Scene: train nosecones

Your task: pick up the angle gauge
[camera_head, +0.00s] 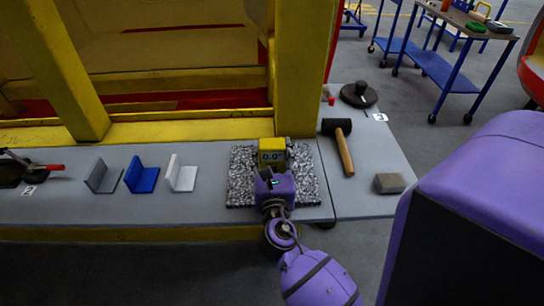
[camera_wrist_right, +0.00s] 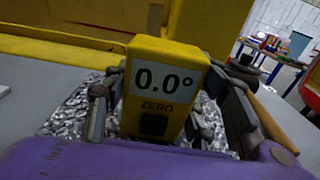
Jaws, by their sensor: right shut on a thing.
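The angle gauge (camera_head: 271,152) is a yellow box with a display reading 0.0°. It stands upright at the speckled grey stone plate (camera_head: 240,180) on the grey bench. In the right wrist view the gauge (camera_wrist_right: 160,118) fills the middle, with ZERO printed above a dark button. My right gripper (camera_wrist_right: 168,112) is shut on the gauge, a finger on each side of it. In the head view the purple right gripper (camera_head: 274,172) covers the lower part of the gauge. Whether the gauge's underside touches the plate is hidden. My left gripper is not in view.
Grey (camera_head: 103,176), blue (camera_head: 142,175) and white (camera_head: 182,174) angle brackets stand to the left on the bench. A mallet (camera_head: 344,150) and a grey block (camera_head: 389,183) lie to the right. A yellow frame post (camera_head: 300,70) rises close behind the gauge.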

